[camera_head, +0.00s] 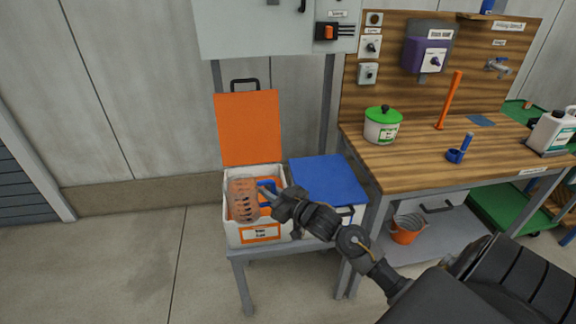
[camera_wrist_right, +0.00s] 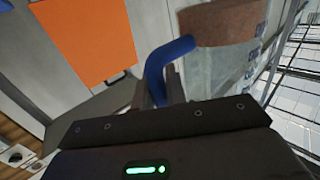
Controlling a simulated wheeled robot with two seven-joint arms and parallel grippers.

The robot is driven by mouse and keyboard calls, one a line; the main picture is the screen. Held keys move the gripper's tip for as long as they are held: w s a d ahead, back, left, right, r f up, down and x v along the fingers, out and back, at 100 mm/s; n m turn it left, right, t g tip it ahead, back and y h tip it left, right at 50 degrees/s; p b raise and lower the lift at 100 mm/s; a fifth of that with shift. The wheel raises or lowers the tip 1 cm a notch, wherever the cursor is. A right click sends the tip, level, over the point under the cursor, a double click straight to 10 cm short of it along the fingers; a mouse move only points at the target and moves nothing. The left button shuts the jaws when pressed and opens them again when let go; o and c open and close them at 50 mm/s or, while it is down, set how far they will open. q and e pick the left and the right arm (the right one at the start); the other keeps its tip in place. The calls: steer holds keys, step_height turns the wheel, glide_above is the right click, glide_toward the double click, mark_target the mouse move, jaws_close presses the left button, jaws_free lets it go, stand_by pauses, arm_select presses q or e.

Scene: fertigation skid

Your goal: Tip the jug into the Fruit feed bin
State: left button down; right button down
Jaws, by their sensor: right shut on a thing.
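The clear jug (camera_head: 242,202) with a blue handle is over the open Fruit feed bin (camera_head: 232,232), a white box with an orange label. The bin's orange lid (camera_head: 249,128) stands raised at the back. My right gripper (camera_head: 268,192) is shut on the jug's blue handle. In the right wrist view the handle (camera_wrist_right: 168,58) sits between the fingers (camera_wrist_right: 160,88), and the jug (camera_wrist_right: 225,75) shows a brown-orange band at one end. The jug's exact tilt is hard to judge. The jug hides part of the bin's inside. My left gripper is not in view.
A bin with a shut blue lid (camera_head: 328,180) stands close on the right. The wooden bench (camera_head: 430,160) holds a green-lidded pot (camera_head: 382,126) and a white canister (camera_head: 551,132). An orange bucket (camera_head: 407,229) is below. The floor at left is clear.

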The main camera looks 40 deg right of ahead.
steer(key=w+d+f+m+h, duration=0.1)
steer(key=w+d+h, duration=0.2)
steer(key=w+d, duration=0.2)
steer(key=w+d+f+m+h, duration=0.2)
steer(key=w+d, duration=0.3)
steer(key=d, duration=0.4)
steer(key=shift+d+f+m+h, duration=0.25)
steer(key=shift+d+m+h, duration=0.05)
steer(key=shift+h, duration=0.4)
steer(key=shift+f, duration=0.15)
